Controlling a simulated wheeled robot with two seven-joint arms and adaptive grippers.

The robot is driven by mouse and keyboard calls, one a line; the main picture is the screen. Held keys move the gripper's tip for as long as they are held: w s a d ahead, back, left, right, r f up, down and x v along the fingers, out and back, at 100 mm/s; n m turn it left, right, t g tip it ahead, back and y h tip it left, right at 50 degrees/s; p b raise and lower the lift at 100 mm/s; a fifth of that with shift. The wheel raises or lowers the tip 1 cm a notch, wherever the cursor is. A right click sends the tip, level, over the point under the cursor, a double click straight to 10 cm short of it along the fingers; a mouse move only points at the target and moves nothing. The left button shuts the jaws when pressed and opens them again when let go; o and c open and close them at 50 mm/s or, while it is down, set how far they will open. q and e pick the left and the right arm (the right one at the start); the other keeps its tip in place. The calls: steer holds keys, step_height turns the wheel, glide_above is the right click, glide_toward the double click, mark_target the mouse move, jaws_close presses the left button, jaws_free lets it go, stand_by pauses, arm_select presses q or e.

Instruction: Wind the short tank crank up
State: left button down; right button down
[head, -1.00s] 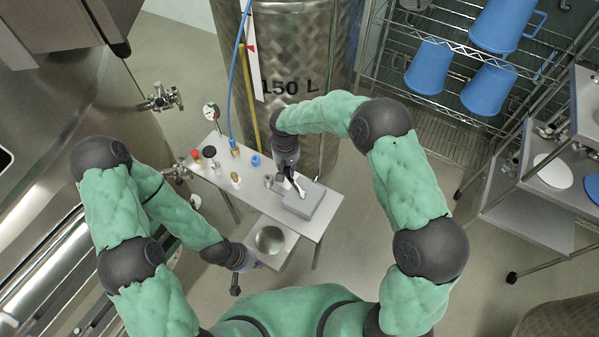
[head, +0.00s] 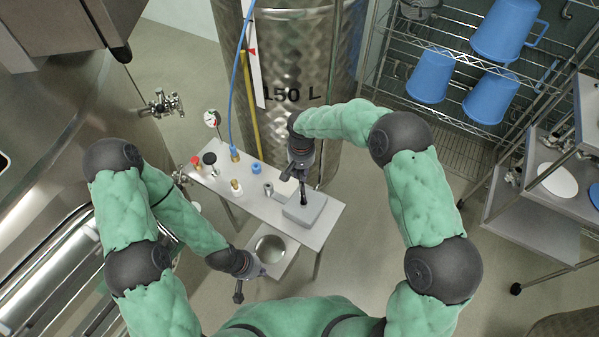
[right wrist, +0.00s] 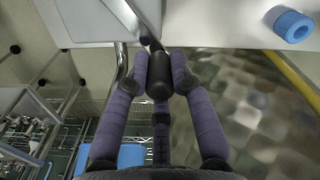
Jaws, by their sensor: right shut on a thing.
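The short tank crank is a grey box (head: 307,209) on the narrow steel table, with a metal crank arm (right wrist: 146,32) and a black grip (right wrist: 158,82). My right gripper (head: 302,178) reaches down over the box in the head view. In the right wrist view its purple fingers (right wrist: 160,75) are closed around the black grip. The far end of the crank arm runs out of the top of that view. My left gripper (head: 239,291) hangs low beside the table's lower shelf, away from the crank; its fingers are too small to read.
The steel table (head: 325,226) also bears a blue ring fitting (head: 257,169) and several small valves and knobs left of the crank. A 150 L steel vat (head: 300,125) stands behind. Wire shelves with blue jugs (head: 432,75) are at right. Floor right of the table is clear.

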steer(key=shift+d, duration=0.1)
steer(key=c, duration=1.1)
jaws_free()
steer(key=shift+o, duration=0.2)
step_height(320, 180, up, 12)
